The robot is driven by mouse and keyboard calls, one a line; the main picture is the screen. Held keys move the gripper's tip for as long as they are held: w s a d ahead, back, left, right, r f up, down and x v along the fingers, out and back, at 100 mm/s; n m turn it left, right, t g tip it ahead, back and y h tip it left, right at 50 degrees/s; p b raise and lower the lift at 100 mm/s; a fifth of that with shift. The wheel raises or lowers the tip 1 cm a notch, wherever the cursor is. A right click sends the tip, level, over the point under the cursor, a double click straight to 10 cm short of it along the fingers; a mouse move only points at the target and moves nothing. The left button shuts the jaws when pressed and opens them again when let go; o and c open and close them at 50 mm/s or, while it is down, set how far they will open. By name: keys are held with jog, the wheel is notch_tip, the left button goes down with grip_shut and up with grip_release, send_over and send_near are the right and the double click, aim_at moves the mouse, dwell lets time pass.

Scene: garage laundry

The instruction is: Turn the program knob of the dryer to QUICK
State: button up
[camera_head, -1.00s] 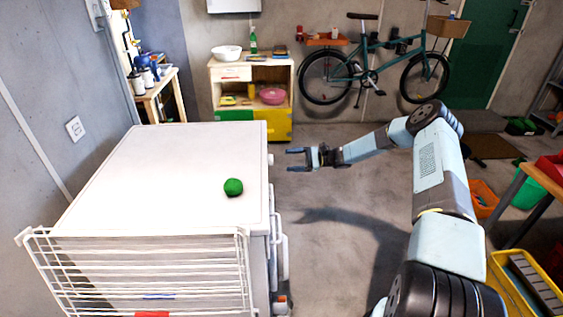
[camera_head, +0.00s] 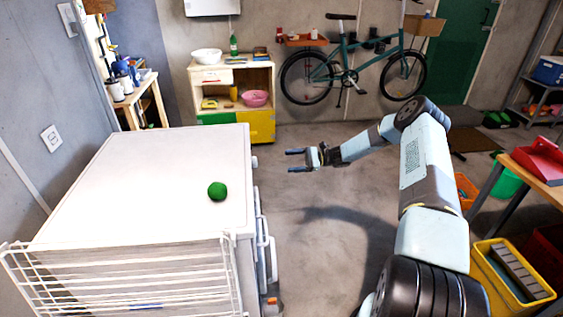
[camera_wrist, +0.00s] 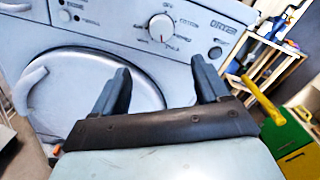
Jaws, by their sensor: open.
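The dryer (camera_head: 165,175) is a white box on the left in the head view, with its front facing right. Its round white program knob (camera_wrist: 161,28) is near the top middle of the wrist view, ringed by small printed labels; OFF seems to be above it, the others are hard to read. I cannot tell which label it points at. In the head view the knob (camera_head: 255,162) shows edge-on at the far end of the front. My gripper (camera_head: 289,160) is open and empty, apart from the knob. In the wrist view its two dark fingers (camera_wrist: 160,66) point toward the panel, below the knob.
A round door with a pale handle (camera_wrist: 30,88) is below the panel. A green ball (camera_head: 217,191) lies on the dryer top, and a white wire rack (camera_head: 120,280) is at its near side. The floor (camera_head: 330,190) beside the dryer is clear. A wooden cabinet (camera_head: 232,75) stands behind.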

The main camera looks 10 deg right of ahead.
jog(key=m, duration=0.1)
send_near(254, 162)
jog(key=w+a+f, duration=0.1)
jog(key=a, duration=0.6)
jog(key=shift+w+a+m, duration=0.25)
jog(key=shift+w+m, duration=0.05)
jog(key=shift+m, duration=0.1)
jog(key=shift+c, duration=0.4)
jog(key=c, duration=0.9)
